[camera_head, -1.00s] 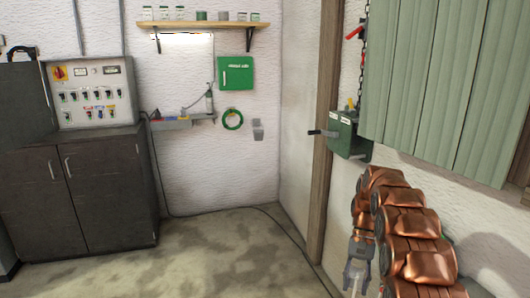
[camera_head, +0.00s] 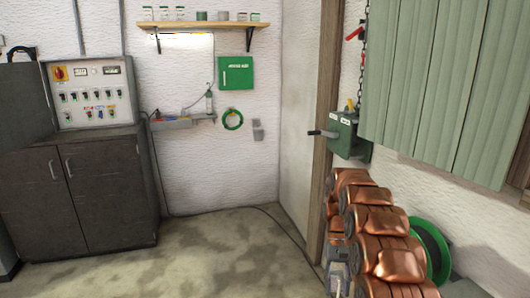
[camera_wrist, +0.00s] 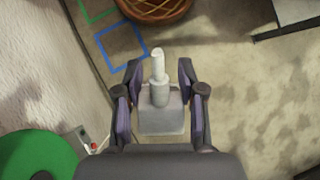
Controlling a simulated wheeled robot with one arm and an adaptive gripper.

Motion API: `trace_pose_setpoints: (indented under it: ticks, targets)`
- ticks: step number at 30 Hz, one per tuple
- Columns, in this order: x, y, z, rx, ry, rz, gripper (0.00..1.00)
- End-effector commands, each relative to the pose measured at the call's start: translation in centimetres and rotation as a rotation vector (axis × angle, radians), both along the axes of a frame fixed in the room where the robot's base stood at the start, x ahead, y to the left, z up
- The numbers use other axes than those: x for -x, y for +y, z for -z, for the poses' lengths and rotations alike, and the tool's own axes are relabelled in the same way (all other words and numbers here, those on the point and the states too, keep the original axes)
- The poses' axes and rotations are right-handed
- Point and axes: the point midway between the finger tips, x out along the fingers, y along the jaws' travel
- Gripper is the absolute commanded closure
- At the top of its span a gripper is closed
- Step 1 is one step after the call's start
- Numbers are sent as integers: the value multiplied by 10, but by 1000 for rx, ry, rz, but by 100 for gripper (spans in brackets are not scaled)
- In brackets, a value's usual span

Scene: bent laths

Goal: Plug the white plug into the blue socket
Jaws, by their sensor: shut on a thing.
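My gripper (camera_wrist: 160,80) shows in the wrist view with its dark fingers on both sides of a pale thing. This is the white plug (camera_wrist: 158,66), as far as I can tell: a pale upright cylinder with a wider grey block behind it. The gripper is shut on it, held above the floor. In the head view the grey end of my arm (camera_head: 338,282) is at the bottom edge, and the plug cannot be made out there. I cannot pick out the blue socket in either view.
A green reel (camera_head: 432,250) stands by the right wall, below a green winch box (camera_head: 346,135). Blue (camera_wrist: 122,48) and green outlines mark the floor near a wicker basket (camera_wrist: 154,8). A dark cabinet (camera_head: 85,195) stands left. The middle floor is open.

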Motion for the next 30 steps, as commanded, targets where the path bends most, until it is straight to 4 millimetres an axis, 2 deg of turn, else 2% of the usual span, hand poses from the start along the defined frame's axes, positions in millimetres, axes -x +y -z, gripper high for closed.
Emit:
trace_pose_setpoints:
  ticks: [6,16,19,22,27,30]
  targets:
    - [3,17,1,1,-1,-90,91]
    - [3,20,2,0,-2,-102,91]
    - [3,20,8,0,-1,-102,91]
    - [7,20,28,0,4,-103,91]
    - [20,20,80,0,6,-103,91]
    - [28,20,104,0,4,-103,91]
